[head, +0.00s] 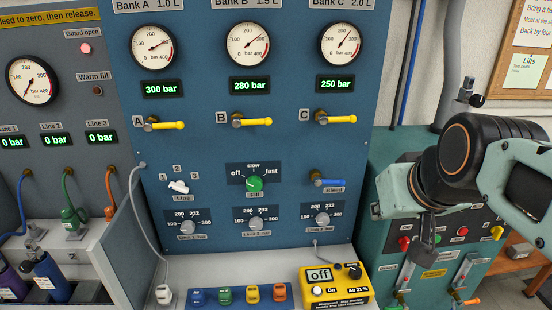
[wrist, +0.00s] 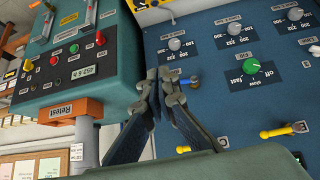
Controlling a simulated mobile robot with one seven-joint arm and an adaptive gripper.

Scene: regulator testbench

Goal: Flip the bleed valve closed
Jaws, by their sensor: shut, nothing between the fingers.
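The bleed valve (head: 330,182) has a blue lever on a brass body, low on the right of the blue panel above the "Bleed" label. Its lever lies about level and points right. In the wrist view the blue lever (wrist: 189,82) shows just beyond the fingertips, partly hidden by them. My gripper (head: 421,262) is shut and empty, fingers pointing down, to the right of the valve in the head view. In the wrist view my gripper (wrist: 166,76) has its fingertips together. I cannot tell whether they touch the lever; the head view shows a gap.
Yellow bank levers (head: 335,119) run above the bleed valve. The green fill knob (head: 254,184) is to its left and a limit knob (head: 322,220) below. A yellow analyser (head: 337,285) sits on the ledge. A teal cabinet (head: 450,250) with buttons stands behind my gripper.

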